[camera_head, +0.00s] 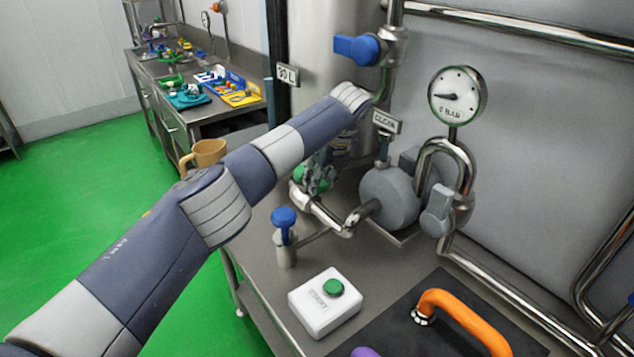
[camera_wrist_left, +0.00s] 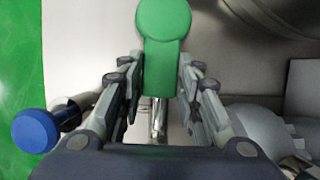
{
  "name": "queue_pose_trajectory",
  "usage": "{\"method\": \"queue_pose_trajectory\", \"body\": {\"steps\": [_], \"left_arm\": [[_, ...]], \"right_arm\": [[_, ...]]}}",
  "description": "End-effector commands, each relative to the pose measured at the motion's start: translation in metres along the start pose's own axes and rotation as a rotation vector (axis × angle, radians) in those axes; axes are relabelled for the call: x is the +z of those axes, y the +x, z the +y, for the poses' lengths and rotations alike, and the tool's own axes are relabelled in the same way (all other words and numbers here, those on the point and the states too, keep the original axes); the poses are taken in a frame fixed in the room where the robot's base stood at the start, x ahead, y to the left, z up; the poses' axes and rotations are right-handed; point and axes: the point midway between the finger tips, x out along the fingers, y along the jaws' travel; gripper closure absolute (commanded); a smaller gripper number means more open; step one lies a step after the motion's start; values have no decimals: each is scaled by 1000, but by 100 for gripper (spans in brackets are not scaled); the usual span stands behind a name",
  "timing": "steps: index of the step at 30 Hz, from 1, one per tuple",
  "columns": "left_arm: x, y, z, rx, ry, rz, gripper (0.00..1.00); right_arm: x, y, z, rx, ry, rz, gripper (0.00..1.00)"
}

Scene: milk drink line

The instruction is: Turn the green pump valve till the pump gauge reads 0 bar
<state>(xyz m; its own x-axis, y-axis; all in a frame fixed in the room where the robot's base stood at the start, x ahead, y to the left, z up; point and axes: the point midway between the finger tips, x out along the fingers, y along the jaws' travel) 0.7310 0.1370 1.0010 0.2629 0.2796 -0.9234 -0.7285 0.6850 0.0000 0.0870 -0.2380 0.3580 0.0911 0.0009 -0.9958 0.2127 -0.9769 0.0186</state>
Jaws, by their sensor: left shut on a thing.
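The green pump valve (camera_head: 299,174) is mostly hidden behind my left arm and fingers in the head view. In the left wrist view its green handle (camera_wrist_left: 163,30) stands upright in the picture, with a rounded end at the top. My left gripper (camera_head: 322,174) is at the valve, and its fingers (camera_wrist_left: 158,85) are shut on the handle from both sides. The round pump gauge (camera_head: 461,84) is at the upper right of the head view. Its needle points left, and the lettering on its face reads 0 BAR. My right gripper is not in view.
The grey pump (camera_head: 389,199) and steel pipes stand close to the valve. A blue-handled valve (camera_head: 357,49) is above. An orange handle (camera_head: 463,317) is at the front.

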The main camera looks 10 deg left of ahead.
Motion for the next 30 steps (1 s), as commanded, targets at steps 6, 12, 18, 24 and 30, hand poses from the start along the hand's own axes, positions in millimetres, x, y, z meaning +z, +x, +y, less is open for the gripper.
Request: {"method": "queue_pose_trajectory", "body": {"steps": [6,12,18,24,30], "left_arm": [[1,0,-3,11,-35,-2,100],[1,-1,-4,16,-48,-1,100],[1,-1,-4,15,-51,-1,100],[1,-1,-4,15,-51,0,53],[0,0,-4,16,-47,0,48]], "right_arm": [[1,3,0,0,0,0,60],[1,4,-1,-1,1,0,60],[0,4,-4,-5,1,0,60],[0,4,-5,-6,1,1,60],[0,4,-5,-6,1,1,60]]}}
